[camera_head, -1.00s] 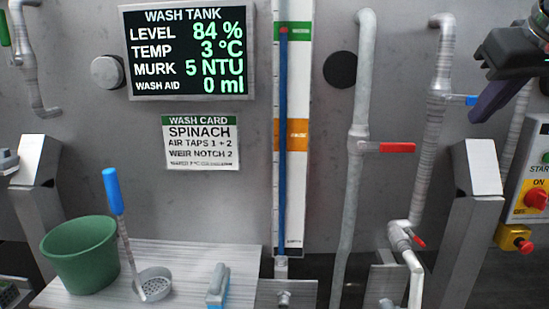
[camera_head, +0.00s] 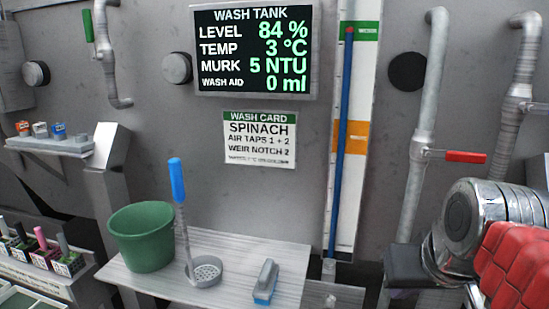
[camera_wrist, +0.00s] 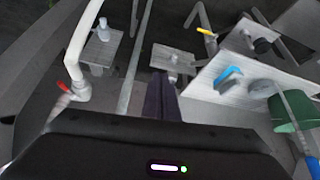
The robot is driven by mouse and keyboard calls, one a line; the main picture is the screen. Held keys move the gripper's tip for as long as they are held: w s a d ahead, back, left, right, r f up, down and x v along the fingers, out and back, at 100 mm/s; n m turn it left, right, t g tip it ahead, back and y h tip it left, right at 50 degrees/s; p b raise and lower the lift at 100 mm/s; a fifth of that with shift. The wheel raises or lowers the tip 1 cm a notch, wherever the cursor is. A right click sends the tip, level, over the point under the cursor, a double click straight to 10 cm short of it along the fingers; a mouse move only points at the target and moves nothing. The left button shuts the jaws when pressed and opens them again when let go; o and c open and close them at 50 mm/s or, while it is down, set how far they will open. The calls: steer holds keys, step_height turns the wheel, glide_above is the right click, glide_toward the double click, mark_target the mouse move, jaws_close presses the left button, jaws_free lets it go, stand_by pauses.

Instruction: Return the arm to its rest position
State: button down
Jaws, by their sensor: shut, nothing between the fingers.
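My gripper (camera_wrist: 160,97) shows in the wrist view, its dark fingers together and empty, pointing away from the camera over the floor and bench area. My arm, with silver and red padded parts, fills the lower right corner of the head view. It hides part of the pipes and the wall behind it.
A green bucket (camera_head: 141,237), a ladle with a blue handle (camera_head: 177,180) and a blue-grey brush (camera_head: 266,281) are on a metal shelf (camera_head: 225,245). A red-handled tap (camera_head: 465,157) is on a pipe near my arm. A white pipe (camera_wrist: 80,45) runs left of the gripper.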

steer(key=s+a+f, duration=0.2)
steer(key=f, duration=0.3)
steer(key=s+a+f+n, duration=0.1)
steer(key=s+a+f, duration=0.2)
steer(key=f, duration=0.3)
steer(key=shift+s+a+g, duration=0.15)
steer(key=shift+a+g, duration=0.1)
steer(key=shift+g, duration=0.05)
steer(key=shift+f, duration=0.1)
